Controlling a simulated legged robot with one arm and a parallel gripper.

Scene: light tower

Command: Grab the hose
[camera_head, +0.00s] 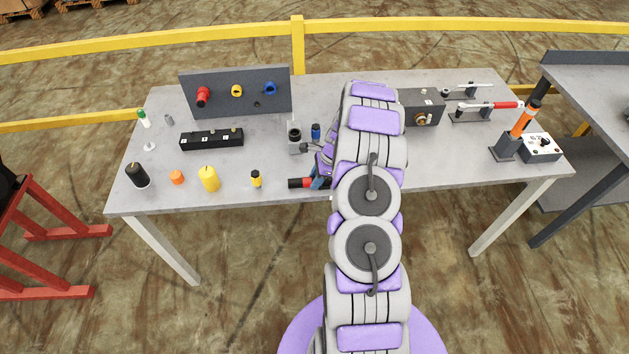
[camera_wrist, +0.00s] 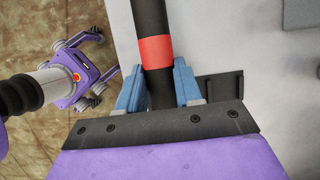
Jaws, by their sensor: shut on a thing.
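The hose (camera_wrist: 155,48) is a black cylinder with a red band in the wrist view, running up out of the top of the picture. My gripper (camera_wrist: 159,85) is shut on it, with one blue finger on each side just below the red band. In the head view the hose's red and black end (camera_head: 297,183) shows at the table's front edge, left of my gripper (camera_head: 318,182). My arm hides part of the table behind it, and the rest of the hose cannot be made out.
The grey table (camera_head: 450,165) carries a panel with coloured fittings (camera_head: 270,80), a black block (camera_head: 211,139), coloured cylinders including a yellow one (camera_head: 209,179), a grey box (camera_head: 421,106) and an orange light tower (camera_head: 524,120). A red stand (camera_head: 45,235) is at left. Yellow rails run behind.

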